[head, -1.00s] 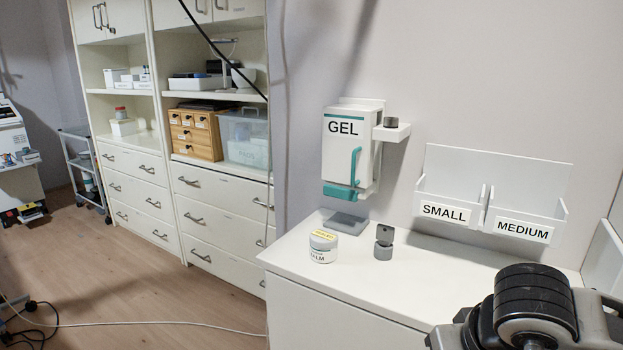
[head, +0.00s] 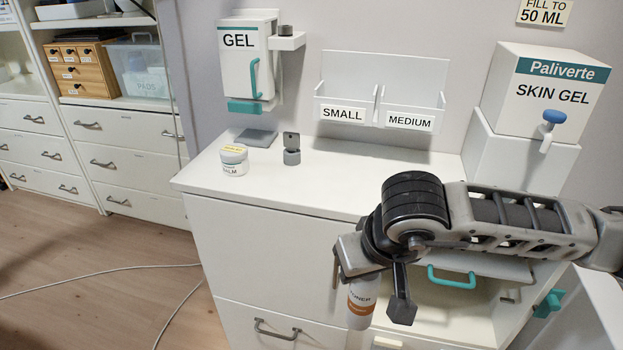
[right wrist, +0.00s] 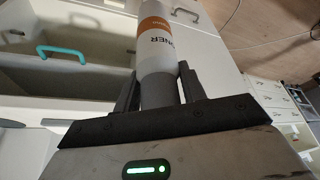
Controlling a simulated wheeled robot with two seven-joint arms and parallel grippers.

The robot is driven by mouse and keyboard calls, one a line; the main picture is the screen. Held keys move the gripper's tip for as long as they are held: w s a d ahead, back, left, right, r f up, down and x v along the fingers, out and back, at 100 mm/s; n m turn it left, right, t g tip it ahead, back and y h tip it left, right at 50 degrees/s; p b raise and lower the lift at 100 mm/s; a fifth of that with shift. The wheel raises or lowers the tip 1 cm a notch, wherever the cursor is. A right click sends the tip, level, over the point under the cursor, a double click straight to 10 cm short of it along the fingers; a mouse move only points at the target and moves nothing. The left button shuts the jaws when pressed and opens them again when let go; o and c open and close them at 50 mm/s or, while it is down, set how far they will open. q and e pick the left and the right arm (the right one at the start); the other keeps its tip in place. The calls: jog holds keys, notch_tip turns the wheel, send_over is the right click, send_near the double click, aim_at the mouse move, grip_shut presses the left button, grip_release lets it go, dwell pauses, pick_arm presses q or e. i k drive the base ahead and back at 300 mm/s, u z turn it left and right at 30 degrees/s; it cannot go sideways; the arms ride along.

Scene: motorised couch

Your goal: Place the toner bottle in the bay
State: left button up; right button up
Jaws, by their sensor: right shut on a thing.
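The toner bottle (head: 361,303), white with an orange band and dark lettering, hangs below my right gripper in the head view, in front of the cabinet. In the right wrist view my right gripper (right wrist: 160,88) is shut on one end of the toner bottle (right wrist: 157,45), a finger on each side. The bottle's far end is cut off by the picture edge. An open space (head: 455,315) in the cabinet front, below a teal handle (head: 451,277), lies to the right of the bottle; my arm partly hides it. I cannot tell whether it is the bay. My left gripper is not in view.
On the white counter (head: 300,180) stand a balm jar (head: 234,160) and a small grey dispenser (head: 291,150). A gel dispenser (head: 247,60), SMALL and MEDIUM holders (head: 380,105) and a skin gel box (head: 545,95) are behind. The floor (head: 90,260) at left is mostly clear, with a cable.

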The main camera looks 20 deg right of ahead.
aim_at(423, 295)
jog(key=k, duration=0.35)
jog(key=z, duration=1.05)
jog(key=i, duration=0.6)
jog(key=u, duration=0.3)
